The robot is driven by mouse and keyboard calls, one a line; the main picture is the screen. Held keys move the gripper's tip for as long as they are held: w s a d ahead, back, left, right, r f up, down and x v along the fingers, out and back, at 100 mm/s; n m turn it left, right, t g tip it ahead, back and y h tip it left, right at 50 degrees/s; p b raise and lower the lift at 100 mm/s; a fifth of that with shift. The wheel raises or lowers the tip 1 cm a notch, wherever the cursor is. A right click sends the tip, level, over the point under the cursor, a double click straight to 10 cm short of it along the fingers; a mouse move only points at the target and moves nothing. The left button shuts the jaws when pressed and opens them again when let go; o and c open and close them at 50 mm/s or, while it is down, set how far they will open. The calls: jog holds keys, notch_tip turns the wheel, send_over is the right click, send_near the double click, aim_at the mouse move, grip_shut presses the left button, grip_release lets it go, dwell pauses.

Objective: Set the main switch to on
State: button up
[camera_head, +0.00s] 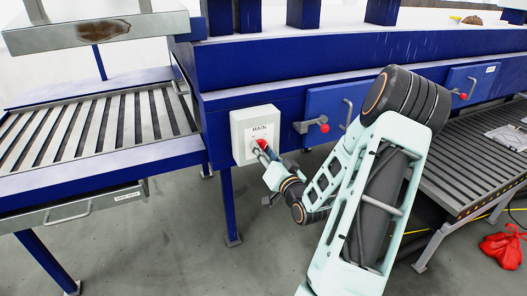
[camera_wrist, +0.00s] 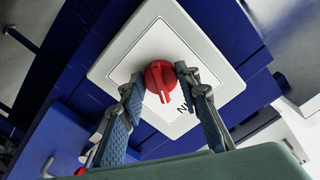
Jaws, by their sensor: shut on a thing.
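The main switch is a red rotary knob (camera_wrist: 158,76) on a pale grey box (camera_head: 240,140) labelled MAIN, fixed to the front of the blue machine. In the head view the knob (camera_head: 262,144) is mostly behind my gripper (camera_head: 266,153). In the wrist view my gripper (camera_wrist: 155,82) has one fingertip on each side of the knob and is shut on it. The knob's ridge points to the bottom of the wrist picture. Most of the label is hidden there, so I cannot tell which position the knob is in.
The blue machine frame (camera_head: 290,62) runs across the back. Red-knobbed latches (camera_head: 323,127) stick out from its doors right of the box. A slatted conveyor (camera_head: 90,125) is at left and a roller conveyor (camera_head: 460,165) at right. A red bundle (camera_head: 502,250) lies on the floor.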

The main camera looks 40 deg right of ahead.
dwell(0.3)
jog(key=o, duration=1.2)
jog(key=shift+c, duration=0.2)
jog(key=v, duration=1.2)
jog(key=shift+a, duration=0.1)
